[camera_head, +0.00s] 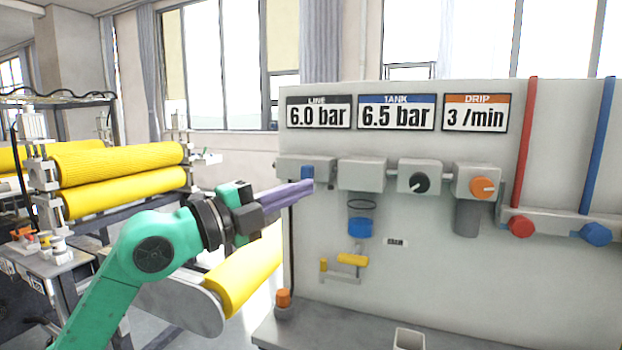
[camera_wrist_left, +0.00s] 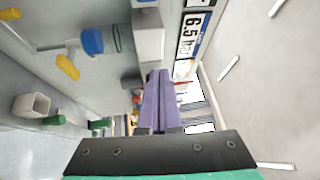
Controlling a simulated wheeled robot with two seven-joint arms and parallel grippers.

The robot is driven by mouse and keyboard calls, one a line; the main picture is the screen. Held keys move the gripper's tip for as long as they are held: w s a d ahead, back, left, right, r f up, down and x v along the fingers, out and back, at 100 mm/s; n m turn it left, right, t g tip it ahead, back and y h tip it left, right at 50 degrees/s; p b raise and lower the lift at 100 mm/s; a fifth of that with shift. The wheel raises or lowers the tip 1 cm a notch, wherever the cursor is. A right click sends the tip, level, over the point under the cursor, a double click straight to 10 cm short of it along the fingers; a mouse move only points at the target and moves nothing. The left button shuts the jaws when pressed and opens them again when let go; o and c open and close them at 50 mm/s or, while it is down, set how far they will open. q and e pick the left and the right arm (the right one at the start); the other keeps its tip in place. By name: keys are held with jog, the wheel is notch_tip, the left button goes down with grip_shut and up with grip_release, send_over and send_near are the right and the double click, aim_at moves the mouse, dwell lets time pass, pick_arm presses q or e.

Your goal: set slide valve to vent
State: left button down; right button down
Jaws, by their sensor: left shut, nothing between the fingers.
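A blue sleeve (camera_head: 308,173), which looks like the slide valve, sits on the leftmost grey block (camera_head: 290,166) of the panel, under the LINE sign. My left gripper (camera_head: 309,187) comes in from the left with its purple fingers shut and empty. In the head view its fingertips overlap the lower edge of the sleeve; I cannot tell whether they touch it. In the left wrist view the shut fingers (camera_wrist_left: 158,75) point along the panel. A blue piece (camera_wrist_left: 145,3) at the top edge there may be the sleeve. My right gripper is not in view.
Right of the sleeve are a filter with a blue bottom (camera_head: 361,228), a black knob (camera_head: 420,183) and an orange knob (camera_head: 482,187). A yellow lever (camera_head: 352,260) sits below. Red (camera_head: 520,227) and blue (camera_head: 596,235) valves stand far right. Yellow rollers (camera_head: 122,163) are at left.

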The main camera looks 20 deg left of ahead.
aim_at(307, 172)
pick_arm(q)
jog(key=a+n+y, duration=0.1)
jog(key=a+y, duration=0.1)
jog(key=w+a+n+y, duration=0.1)
jog(key=a+y, duration=0.1)
jog(key=a, duration=0.1)
jog(key=shift+w+t, duration=0.15)
jog(key=shift+t, duration=0.15)
jog(key=shift+w, duration=0.1)
jog(key=p+x, duration=0.4)
jog(key=x, duration=0.6)
jog(key=shift+p, duration=0.35)
jog(key=shift+a, duration=0.1)
